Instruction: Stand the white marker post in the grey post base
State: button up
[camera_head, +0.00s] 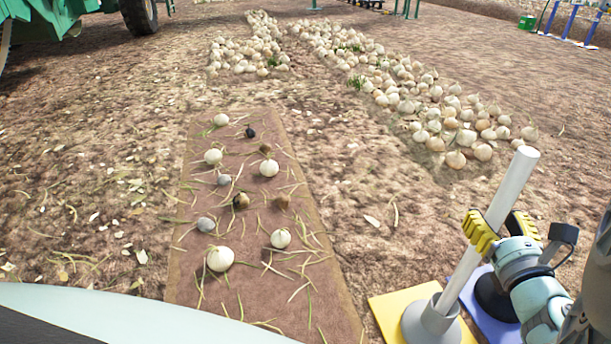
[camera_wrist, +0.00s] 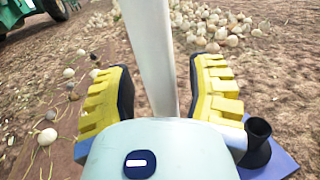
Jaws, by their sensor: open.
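The white marker post (camera_head: 497,205) has its lower end in the collar of the grey post base (camera_head: 416,325). It slants up to the right in the head view; I cannot tell whether that is a real tilt. The base sits on a yellow mat (camera_head: 392,304). My gripper (camera_head: 500,232) is open, with its yellow-padded fingers on either side of the post's upper part. In the wrist view, the post (camera_wrist: 152,60) stands between the spread fingers of my gripper (camera_wrist: 160,95), with gaps on both sides. The grey base is hidden in that view.
A black holder (camera_head: 494,298) stands on a blue mat (camera_head: 502,333) right beside the yellow one; it also shows in the wrist view (camera_wrist: 258,132). A brown strip (camera_head: 190,268) with scattered onions and clods lies left. Onion rows (camera_head: 400,85) and a green vehicle (camera_head: 60,28) are farther off.

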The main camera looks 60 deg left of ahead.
jog(key=shift+d, duration=0.15)
jog(key=v, duration=1.2)
dwell(1.1)
